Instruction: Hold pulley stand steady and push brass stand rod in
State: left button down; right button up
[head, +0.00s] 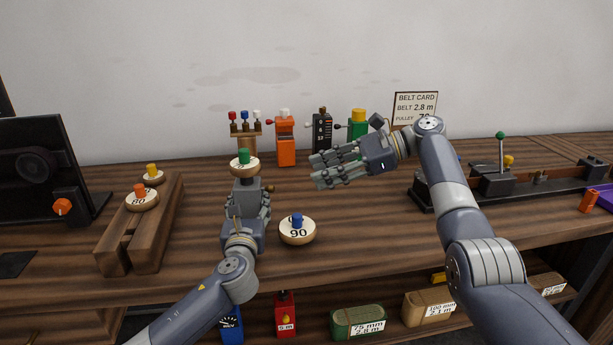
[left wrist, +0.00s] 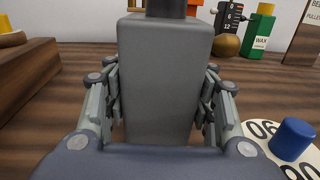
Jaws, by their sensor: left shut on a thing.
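The grey block of the pulley stand (left wrist: 165,75) stands upright on the bench, filling the middle of the left wrist view. It also shows in the head view (head: 246,187), with a pale pulley with a green hub (head: 244,160) on top. My left gripper (head: 247,205) is shut on the block, fingers on both sides. A small brass knob (head: 270,188), likely the stand rod's end, shows just right of the stand; it also shows in the left wrist view (left wrist: 228,45). Whether it touches the block is unclear. My right gripper (head: 318,170) is open and empty, to the right and above, pointing left.
A pulley marked 90 with a blue hub (head: 297,230) lies right of my left gripper. A wooden rack (head: 140,235) with two pulleys is at left. Orange (head: 285,142), black and green devices stand behind. A black rail fixture (head: 490,190) is at right. The front middle bench is clear.

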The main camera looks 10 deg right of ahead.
jog(key=shift+s+d+r, duration=0.1)
jog(key=shift+d, duration=0.25)
pick_arm(q)
jog(key=c, duration=0.6)
grip_release()
jog(key=shift+s, duration=0.1)
